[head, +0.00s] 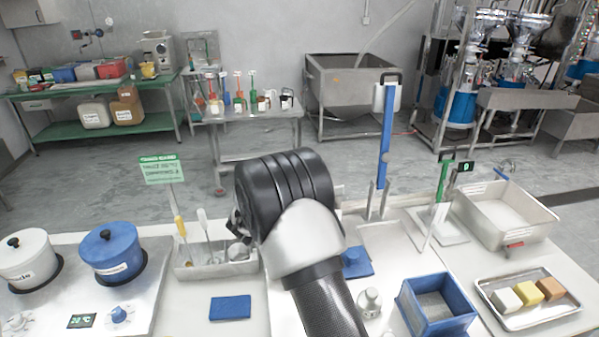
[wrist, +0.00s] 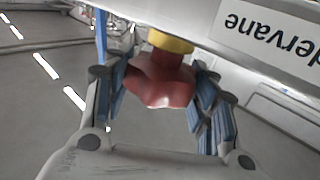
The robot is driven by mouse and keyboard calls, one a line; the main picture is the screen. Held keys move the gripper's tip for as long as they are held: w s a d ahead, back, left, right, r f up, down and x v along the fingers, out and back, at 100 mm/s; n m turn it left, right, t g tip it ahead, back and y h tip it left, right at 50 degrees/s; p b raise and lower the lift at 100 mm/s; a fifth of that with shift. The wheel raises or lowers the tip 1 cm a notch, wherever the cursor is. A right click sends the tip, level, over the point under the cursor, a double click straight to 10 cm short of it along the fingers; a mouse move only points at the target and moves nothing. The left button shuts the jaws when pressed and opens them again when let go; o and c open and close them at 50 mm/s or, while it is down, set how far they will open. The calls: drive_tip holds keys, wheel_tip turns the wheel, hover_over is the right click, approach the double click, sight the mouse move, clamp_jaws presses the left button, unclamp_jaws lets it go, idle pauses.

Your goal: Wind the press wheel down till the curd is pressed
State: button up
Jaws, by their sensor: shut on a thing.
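In the wrist view my gripper (wrist: 160,98) has its blue-padded fingers on either side of a red lobed knob (wrist: 163,82) and is shut on it. The knob sits on a yellow collar (wrist: 171,42) against a pale labelled body (wrist: 230,28). I cannot tell whether this knob is the press wheel. In the head view my black and silver arm hides the gripper and the knob. No press wheel or curd can be made out there.
A blue square box (head: 408,310) and a tray (head: 540,317) of coloured blocks are at right. A steel basin (head: 548,228) stands behind them. A blue post (head: 386,150) rises behind my arm. Two lidded pots, blue (head: 112,252) and white (head: 28,258), stand at left.

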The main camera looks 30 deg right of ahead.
drive_tip(key=m+g+h, duration=0.1)
drive_tip(key=m+g, duration=0.1)
drive_tip(key=g, duration=0.1)
drive_tip(key=m+g+h+p, duration=0.1)
drive_tip(key=m+g, duration=0.1)
drive_tip(key=g, duration=0.1)
drive_tip(key=shift+h, duration=0.4)
drive_tip(key=shift+m+g+h, duration=0.3)
drive_tip(key=shift+m+g, duration=1)
drive_tip(key=shift+g, duration=0.5)
drive_tip(key=shift+r+m+g, duration=0.15)
drive_tip(key=shift+m+g, duration=0.15)
drive_tip(key=o, duration=1)
drive_tip(key=shift+d, duration=0.1)
drive_tip(key=shift+o, duration=0.4)
drive_tip(key=a, duration=1.2)
drive_tip(key=shift+s, duration=0.1)
